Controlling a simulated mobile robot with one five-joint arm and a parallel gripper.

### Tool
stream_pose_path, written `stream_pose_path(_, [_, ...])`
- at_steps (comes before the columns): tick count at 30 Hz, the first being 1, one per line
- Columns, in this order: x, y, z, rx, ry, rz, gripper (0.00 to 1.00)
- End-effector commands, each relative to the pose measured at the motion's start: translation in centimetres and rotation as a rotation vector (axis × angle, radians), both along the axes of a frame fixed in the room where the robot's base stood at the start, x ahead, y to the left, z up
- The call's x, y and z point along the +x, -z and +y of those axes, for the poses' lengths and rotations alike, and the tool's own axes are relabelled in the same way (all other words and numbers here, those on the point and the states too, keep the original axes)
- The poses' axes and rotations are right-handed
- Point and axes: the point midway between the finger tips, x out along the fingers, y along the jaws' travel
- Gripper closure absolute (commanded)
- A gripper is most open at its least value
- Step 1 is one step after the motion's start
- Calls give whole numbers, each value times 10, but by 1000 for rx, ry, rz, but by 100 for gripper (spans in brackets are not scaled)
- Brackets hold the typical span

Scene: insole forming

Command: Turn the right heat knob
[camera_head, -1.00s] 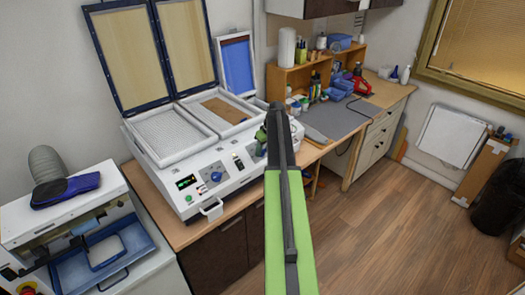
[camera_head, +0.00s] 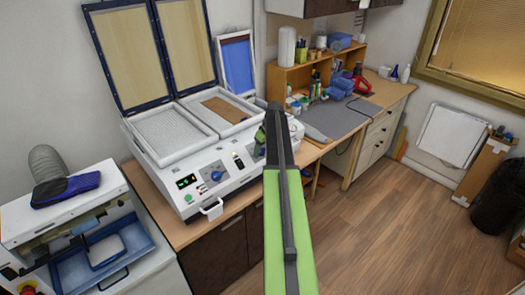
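The white forming machine (camera_head: 196,206) stands on the wooden counter with its two lids (camera_head: 122,55) raised. Its sloping front panel carries a blue left knob (camera_head: 216,176), a lit display and switches. My arm reaches from the bottom of the view to the right end of this panel. My gripper (camera_head: 260,142) shows as a small dark and green shape there, partly behind the arm's end. The right heat knob cannot be made out clearly; my gripper and arm cover that part of the panel. Whether the gripper touches it, or how its fingers stand, I cannot tell.
A press with a blue tray (camera_head: 142,245) stands at the left. A desk with a grey mat (camera_head: 335,118) and a shelf of bottles (camera_head: 300,75) is behind the arm to the right. A black bin (camera_head: 497,200) stands far right.

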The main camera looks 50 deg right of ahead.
Motion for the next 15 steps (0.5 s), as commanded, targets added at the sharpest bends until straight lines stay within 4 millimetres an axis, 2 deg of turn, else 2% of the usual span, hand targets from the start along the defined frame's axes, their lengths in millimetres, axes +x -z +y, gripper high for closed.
stream_pose_path(8, [0,-3,0,0,1,-1,36])
stream_pose_path(11, [-2,-13,0,0,1,-1,36])
stream_pose_path(15, [-8,-35,1,0,1,-1,36])
